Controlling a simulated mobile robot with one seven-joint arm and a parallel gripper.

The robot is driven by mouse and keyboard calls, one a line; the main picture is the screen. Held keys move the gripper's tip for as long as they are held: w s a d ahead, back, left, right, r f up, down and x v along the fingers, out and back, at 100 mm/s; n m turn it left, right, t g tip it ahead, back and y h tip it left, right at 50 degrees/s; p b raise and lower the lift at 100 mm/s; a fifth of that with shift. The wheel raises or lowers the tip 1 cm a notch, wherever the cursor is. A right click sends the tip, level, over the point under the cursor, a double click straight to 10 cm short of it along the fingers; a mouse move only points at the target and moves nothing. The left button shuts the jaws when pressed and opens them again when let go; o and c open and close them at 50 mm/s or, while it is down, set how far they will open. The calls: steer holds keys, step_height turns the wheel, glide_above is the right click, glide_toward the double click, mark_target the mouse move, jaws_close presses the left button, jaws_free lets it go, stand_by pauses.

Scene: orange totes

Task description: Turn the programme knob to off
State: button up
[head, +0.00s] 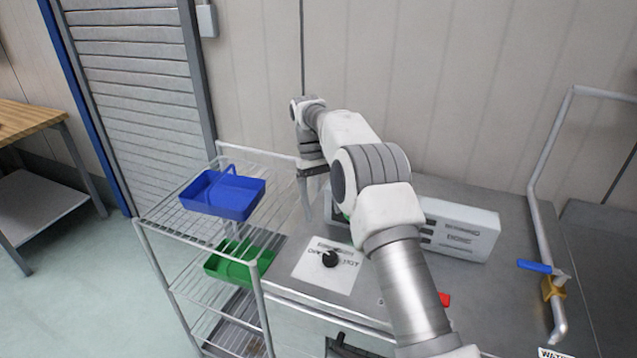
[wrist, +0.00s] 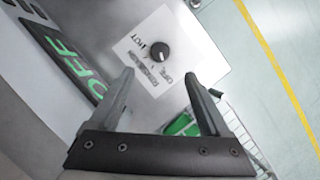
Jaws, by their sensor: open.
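The black round programme knob (head: 331,259) sits on a white printed label plate (head: 313,273) on the grey metal top. In the wrist view the knob (wrist: 160,53) shows just beyond the fingertips, roughly between them in line, with printed words around it, one reading HOT. The way the knob points is too small to tell. My gripper (wrist: 158,77) is open and empty, apart from the knob.
A white box (head: 465,228) stands behind the plate, partly hidden by my arm. Large green letters (wrist: 72,58) show in the wrist view. A wire rack left holds a blue tray (head: 222,194) and a green tray (head: 239,262). A pipe with a blue-handled valve (head: 535,266) stands right.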

steer(key=shift+p+v, duration=1.35)
steer(key=shift+v, duration=1.5)
steer(key=s+d+r+m+t, duration=0.1)
steer(key=s+d+r, duration=0.1)
steer(key=r, duration=0.5)
steer(key=s+d+r+t, duration=0.2)
steer(key=r, duration=0.4)
steer(key=s+d+r+m+t+y, duration=0.15)
steer(key=s+d+r, duration=0.25)
steer(key=s+r, duration=0.4)
steer(key=s+d+f+t, duration=0.1)
steer(key=s+d+f, duration=0.1)
steer(key=s, duration=0.6)
steer(key=s+d+f+m+t, duration=0.1)
steer(key=s+f+t, duration=0.1)
steer(key=s, duration=0.6)
steer(key=s+d+f+m+t, duration=0.1)
steer(key=s+d+f+t, duration=0.1)
steer(key=s, duration=0.6)
steer(key=shift+d+f, duration=0.35)
steer(key=shift+f, duration=0.55)
steer(key=shift+s, duration=0.1)
